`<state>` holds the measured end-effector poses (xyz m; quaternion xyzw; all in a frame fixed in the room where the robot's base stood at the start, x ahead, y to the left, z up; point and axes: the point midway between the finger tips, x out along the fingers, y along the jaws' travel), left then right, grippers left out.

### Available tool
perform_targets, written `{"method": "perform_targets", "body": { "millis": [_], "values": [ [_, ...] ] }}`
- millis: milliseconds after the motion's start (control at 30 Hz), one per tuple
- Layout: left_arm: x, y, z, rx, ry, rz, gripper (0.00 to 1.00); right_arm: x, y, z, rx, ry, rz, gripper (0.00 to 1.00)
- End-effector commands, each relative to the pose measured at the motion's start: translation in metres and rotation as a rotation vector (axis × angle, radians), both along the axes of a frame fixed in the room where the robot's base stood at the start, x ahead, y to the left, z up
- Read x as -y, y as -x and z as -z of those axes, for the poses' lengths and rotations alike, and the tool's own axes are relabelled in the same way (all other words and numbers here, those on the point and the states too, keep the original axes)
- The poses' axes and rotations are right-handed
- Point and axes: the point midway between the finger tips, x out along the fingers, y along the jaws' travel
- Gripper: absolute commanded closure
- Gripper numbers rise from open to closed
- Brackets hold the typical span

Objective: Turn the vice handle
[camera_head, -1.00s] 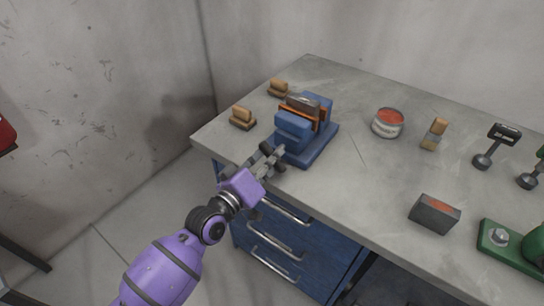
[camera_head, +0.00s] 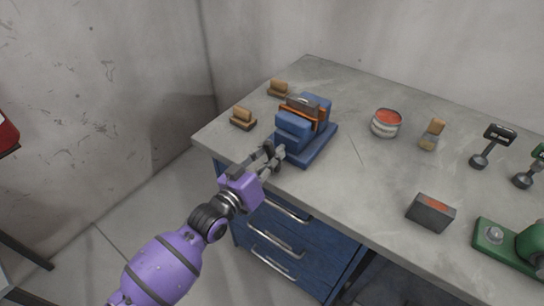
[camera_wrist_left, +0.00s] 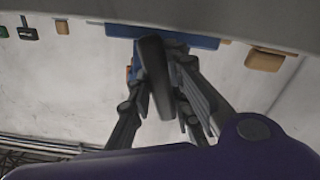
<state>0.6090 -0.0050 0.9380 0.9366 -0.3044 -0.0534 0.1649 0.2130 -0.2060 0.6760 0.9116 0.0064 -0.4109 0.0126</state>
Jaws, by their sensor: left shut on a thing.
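The blue vice (camera_head: 308,146) with orange jaw faces stands near the front left edge of the workbench, with a grey piece (camera_head: 300,101) at its jaws. My left gripper (camera_head: 273,156) is in front of the vice, at the bench edge. Its fingers are shut on the dark vice handle (camera_wrist_left: 155,75), a bar seen between them in the left wrist view. The vice's blue body (camera_wrist_left: 203,41) shows behind the fingers there. The handle is mostly hidden by the fingers in the head view. My right gripper is out of view.
On the workbench (camera_head: 350,180), two tan-topped blocks (camera_head: 242,118) (camera_head: 278,88) lie left of the vice. A round red-topped tin (camera_head: 386,122), a dark box (camera_head: 431,212) and green equipment (camera_head: 515,245) stand to the right. Blue drawers (camera_head: 290,245) are below my left arm.

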Motion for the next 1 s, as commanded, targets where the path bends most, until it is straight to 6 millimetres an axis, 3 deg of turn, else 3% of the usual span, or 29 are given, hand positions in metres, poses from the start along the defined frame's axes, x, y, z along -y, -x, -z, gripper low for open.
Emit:
{"method": "perform_targets", "body": {
  "millis": [267,300,433,767,1000],
  "values": [
    [0.0,0.0,0.0,0.0,0.0,0.0,1.0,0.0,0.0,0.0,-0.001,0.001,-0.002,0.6],
    [0.0,0.0,0.0,0.0,0.0,0.0,0.81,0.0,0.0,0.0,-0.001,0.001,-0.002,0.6],
    [0.0,0.0,0.0,0.0,0.0,0.0,0.64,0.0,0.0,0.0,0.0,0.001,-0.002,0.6],
    [-0.001,0.001,0.0,-0.001,0.001,0.0,0.62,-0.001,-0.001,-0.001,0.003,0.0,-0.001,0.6],
    [-0.019,0.026,0.002,-0.003,-0.002,-0.001,0.62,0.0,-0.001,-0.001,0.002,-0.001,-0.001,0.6]
  ]
}}
